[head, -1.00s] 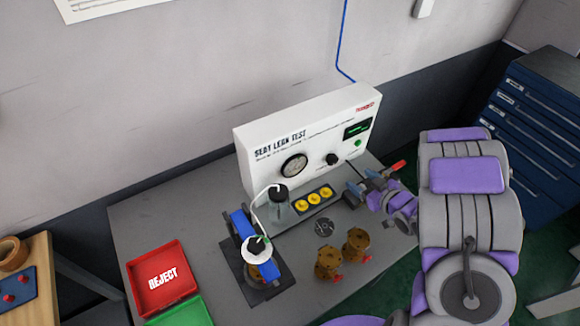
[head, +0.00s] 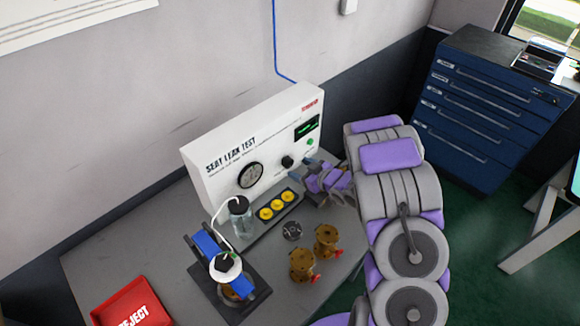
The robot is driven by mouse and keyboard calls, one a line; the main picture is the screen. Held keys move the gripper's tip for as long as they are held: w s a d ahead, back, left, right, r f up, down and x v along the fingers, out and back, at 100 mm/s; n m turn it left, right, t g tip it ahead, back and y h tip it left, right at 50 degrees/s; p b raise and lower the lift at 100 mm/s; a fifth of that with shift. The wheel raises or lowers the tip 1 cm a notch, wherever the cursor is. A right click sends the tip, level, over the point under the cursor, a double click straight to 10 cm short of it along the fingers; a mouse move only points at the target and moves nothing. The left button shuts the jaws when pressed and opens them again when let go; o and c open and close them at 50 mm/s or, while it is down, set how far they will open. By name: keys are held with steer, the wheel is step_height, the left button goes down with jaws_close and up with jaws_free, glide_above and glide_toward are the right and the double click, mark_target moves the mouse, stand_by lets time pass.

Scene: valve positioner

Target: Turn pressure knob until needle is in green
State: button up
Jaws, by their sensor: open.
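The white seat leak test panel (head: 225,185) stands at the back of the grey bench. Its round dial gauge (head: 250,175) has a dark rim; the needle and any green zone are too small to read. The black pressure knob (head: 287,161) sits on the panel face right of the gauge. A green display (head: 306,128) and a small green button (head: 310,142) are further right. My gripper (head: 298,177) is open, just below and right of the knob, close to the panel front. I cannot tell whether it touches anything.
A clear bottle (head: 240,218) with a white tube stands before the panel, beside a tray of yellow parts (head: 264,213). A blue clamped fixture (head: 207,243), brass valves (head: 326,240) and a red reject tray (head: 112,305) are on the bench. A blue drawer cabinet (head: 490,105) stands right.

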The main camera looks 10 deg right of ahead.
mark_target(290, 164)
steer(key=x, duration=0.5)
steer(key=shift+f+b, duration=0.1)
steer(key=shift+b, duration=0.25)
steer(key=shift+w+a+f, duration=0.1)
steer(key=shift+w+a, duration=0.3)
steer(key=shift+a, duration=0.1)
steer(key=shift+d, duration=0.15)
